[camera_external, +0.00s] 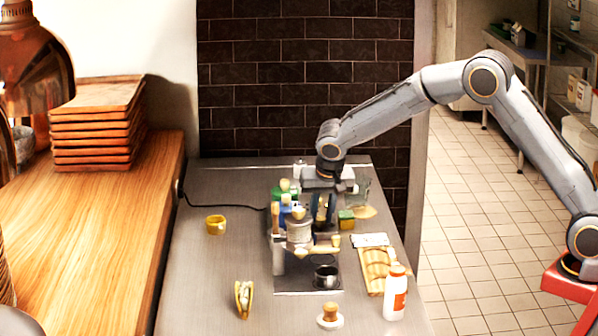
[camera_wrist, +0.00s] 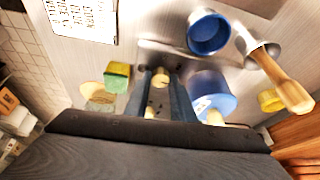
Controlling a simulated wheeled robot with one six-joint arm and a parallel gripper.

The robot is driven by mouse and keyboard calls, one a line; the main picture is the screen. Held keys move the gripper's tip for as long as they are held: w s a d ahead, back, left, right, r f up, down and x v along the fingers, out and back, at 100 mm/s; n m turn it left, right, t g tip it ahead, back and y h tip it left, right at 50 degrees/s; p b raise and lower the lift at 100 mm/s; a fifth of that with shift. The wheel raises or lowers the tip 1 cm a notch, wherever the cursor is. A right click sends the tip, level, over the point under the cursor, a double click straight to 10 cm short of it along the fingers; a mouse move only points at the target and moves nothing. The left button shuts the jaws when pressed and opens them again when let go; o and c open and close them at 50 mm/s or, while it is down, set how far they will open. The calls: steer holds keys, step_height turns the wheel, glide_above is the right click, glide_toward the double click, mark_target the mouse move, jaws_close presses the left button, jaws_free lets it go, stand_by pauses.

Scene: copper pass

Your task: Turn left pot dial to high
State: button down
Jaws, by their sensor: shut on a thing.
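My gripper (camera_external: 322,212) points down over a cluttered appliance at the middle of the steel counter. In the wrist view its two dark fingers (camera_wrist: 161,82) close around a small cream knob (camera_wrist: 160,76), apparently a dial. A second cream piece (camera_wrist: 149,112) shows lower between the fingers. A blue round pot (camera_wrist: 212,92) stands right of the fingers, with a cream knob at its lower edge. In the external view a grey pot (camera_external: 300,232) and a blue item stand left of my fingers. I cannot read any dial's setting, and the gripped knob is hidden in the external view.
A green and yellow sponge (camera_external: 346,220) lies close right of the gripper. A brick wall rises behind.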

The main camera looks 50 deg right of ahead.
steer(key=m+g+h+b, duration=0.1)
steer(key=m+b, duration=0.2)
steer(key=m, duration=0.2)
steer(key=shift+w+a, duration=0.1)
steer(key=shift+a, duration=0.05)
steer(key=shift+b, duration=0.35)
steer(key=c, duration=1.5)
jaws_free()
steer(key=shift+g, duration=0.3)
steer(key=shift+b+v, duration=0.65)
steer(key=shift+v, duration=3.25)
steer(key=shift+a+f, duration=0.1)
